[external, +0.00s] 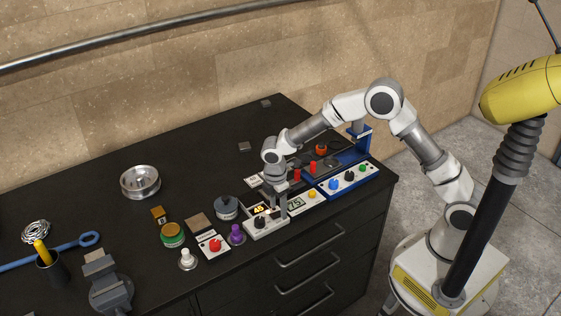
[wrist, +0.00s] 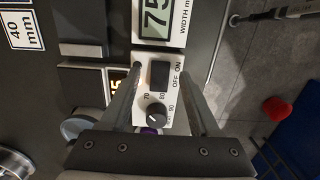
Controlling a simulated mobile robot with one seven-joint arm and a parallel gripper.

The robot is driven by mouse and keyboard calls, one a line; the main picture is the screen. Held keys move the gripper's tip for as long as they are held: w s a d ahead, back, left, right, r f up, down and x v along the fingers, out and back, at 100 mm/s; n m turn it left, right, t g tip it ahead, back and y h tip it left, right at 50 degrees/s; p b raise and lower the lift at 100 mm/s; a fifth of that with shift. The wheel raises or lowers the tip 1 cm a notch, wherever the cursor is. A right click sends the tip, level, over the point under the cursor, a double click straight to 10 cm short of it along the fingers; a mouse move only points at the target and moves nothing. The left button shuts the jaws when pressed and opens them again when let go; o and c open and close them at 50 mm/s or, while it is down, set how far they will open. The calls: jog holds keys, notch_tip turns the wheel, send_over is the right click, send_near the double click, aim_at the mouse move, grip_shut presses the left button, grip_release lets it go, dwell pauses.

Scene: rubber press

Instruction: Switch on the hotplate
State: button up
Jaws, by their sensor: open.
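A white control box (external: 264,228) with a yellow "45" display, a dark knob and a dark switch stands near the table's front edge. In the wrist view its black rocker switch (wrist: 160,73) is marked OFF and ON; I cannot tell which side is pressed. A dark knob (wrist: 156,113) with a scale sits below it. My gripper (external: 278,213) points down over the box's right part. In the wrist view my gripper (wrist: 162,70) is open and empty, with its fingers on either side of the switch. Contact cannot be told. A grey round piece (external: 227,207) stands behind the box.
A white unit with a "75" display (wrist: 158,22) adjoins the switch panel. A blue-framed press (external: 347,181) with coloured buttons is to the right. A purple-topped piece (external: 236,234) and a red-button box (external: 213,246) are left. The table's front edge is close.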

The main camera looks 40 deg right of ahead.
aim_at(277, 215)
notch_tip(277, 215, up, 16)
jog(key=a, duration=0.1)
jog(key=shift+r, duration=0.15)
dwell(0.4)
jog(key=s+d+r+m+t, duration=0.1)
jog(key=s+d+r+m, duration=0.35)
jog(key=d, duration=0.45)
jog(key=s+d+r+m+t, duration=0.2)
jog(key=s+d+r+m, duration=0.3)
jog(key=d, duration=0.5)
jog(key=s+d+m+t, duration=0.2)
jog(key=s+d+m, duration=0.6)
jog(key=s, duration=0.5)
jog(key=shift+d+f+t+y, duration=0.3)
jog(key=shift+d+f+y, duration=0.1)
jog(key=shift+d, duration=0.8)
jog(key=shift+w+r+m, duration=0.1)
jog(key=shift+m, duration=0.15)
